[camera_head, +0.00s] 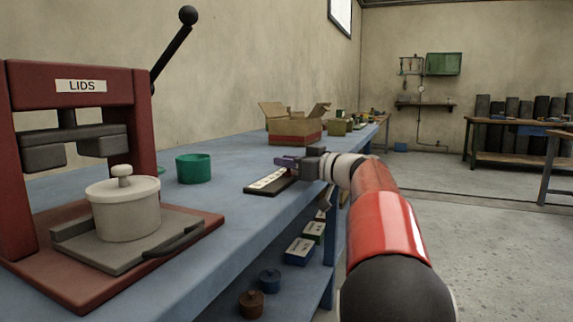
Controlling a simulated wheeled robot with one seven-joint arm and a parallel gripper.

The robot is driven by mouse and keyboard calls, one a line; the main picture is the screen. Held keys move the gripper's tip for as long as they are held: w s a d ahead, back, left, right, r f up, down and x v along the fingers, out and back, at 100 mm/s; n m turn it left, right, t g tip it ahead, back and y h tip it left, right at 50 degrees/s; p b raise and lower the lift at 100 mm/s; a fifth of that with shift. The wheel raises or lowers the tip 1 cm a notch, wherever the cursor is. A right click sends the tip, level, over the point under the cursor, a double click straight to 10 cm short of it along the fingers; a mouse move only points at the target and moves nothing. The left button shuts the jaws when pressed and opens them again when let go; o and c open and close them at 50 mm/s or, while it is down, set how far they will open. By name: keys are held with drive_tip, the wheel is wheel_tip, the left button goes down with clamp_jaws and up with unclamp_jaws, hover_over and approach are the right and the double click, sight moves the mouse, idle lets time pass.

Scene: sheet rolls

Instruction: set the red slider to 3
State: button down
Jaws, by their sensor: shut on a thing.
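A dark slider board (257,189) with a pale marked scale (266,180) lies near the front edge of the blue bench. My gripper (284,161) is low over the far part of this board, reaching in from the right. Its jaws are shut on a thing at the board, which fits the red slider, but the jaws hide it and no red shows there. The scale's figures are too small to read, so I cannot tell the slider's setting.
A red press marked LIDS (75,130) with a pale lidded pot (124,212) stands at the left. A green tub (193,168) and an open carton (294,130) are on the bench (225,222). Boxes and small pots sit on the shelf below.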

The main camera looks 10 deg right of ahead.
drive_tip(key=c, duration=1.3)
unclamp_jaws()
drive_tip(key=shift+o, duration=0.2)
drive_tip(key=shift+s+d, duration=0.1)
drive_tip(key=v, duration=0.7)
drive_tip(key=shift+s+b, duration=0.25)
drive_tip(key=shift+b, duration=0.15)
drive_tip(key=shift+d, duration=0.2)
